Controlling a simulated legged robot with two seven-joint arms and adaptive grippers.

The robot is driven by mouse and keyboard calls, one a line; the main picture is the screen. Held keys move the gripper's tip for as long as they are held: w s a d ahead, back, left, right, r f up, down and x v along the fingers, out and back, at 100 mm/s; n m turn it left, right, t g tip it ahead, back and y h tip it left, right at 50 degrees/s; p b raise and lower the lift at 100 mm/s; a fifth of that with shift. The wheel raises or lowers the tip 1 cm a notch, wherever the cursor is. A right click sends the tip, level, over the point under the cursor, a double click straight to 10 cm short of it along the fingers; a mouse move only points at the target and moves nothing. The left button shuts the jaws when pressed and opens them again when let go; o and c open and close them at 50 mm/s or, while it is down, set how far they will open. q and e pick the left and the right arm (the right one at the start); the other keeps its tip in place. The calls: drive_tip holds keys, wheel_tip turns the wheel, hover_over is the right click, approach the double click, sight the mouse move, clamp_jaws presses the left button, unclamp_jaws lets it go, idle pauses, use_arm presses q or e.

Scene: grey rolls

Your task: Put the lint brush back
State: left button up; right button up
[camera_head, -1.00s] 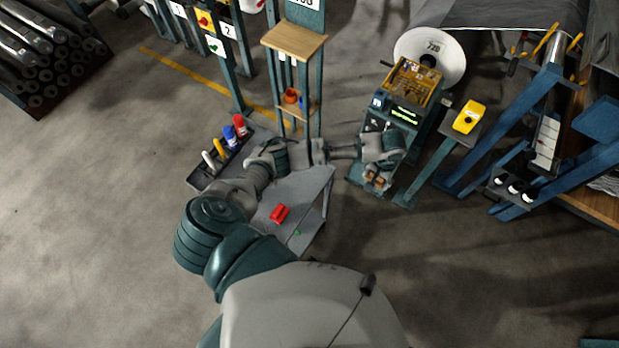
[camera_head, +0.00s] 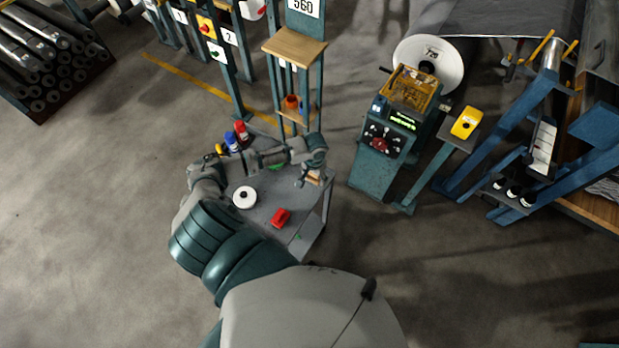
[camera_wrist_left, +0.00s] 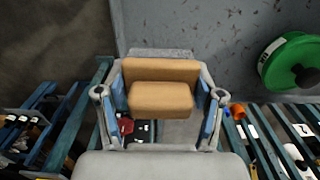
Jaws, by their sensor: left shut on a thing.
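My left gripper (camera_head: 311,172) is over the far right edge of the grey cart (camera_head: 262,222) in the head view. It is shut on a tan wooden block, which I take to be the lint brush (camera_head: 314,177). In the left wrist view the brush (camera_wrist_left: 160,86) sits between the two blue-padded fingers (camera_wrist_left: 163,97), its tan upper and front faces showing. Any bristle side is hidden. I cannot tell from the head view whether the brush touches the cart. My right gripper is not in view.
The cart top holds a white roll (camera_head: 244,197), a red tool (camera_head: 281,217) and a green roll (camera_wrist_left: 290,60). Red and blue bottles (camera_head: 231,142) stand in a tray behind. A teal control console (camera_head: 377,174) stands to the right, with open floor between it and the cart.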

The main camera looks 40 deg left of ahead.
sight(308, 178)
use_arm(q)
drive_tip(key=shift+s+a, duration=0.2)
drive_tip(key=shift+a, duration=0.45)
drive_tip(key=shift+a+f, duration=0.2)
drive_tip(key=shift+a, duration=0.15)
drive_tip(key=f, duration=0.1)
drive_tip(key=a+f, duration=0.1)
drive_tip(key=f, duration=0.1)
drive_tip(key=shift+f, duration=0.4)
drive_tip(key=shift+s+d+r, duration=0.1)
drive_tip(key=shift+d, duration=0.35)
drive_tip(key=o, duration=1.3)
drive_tip(key=shift+o, duration=0.8)
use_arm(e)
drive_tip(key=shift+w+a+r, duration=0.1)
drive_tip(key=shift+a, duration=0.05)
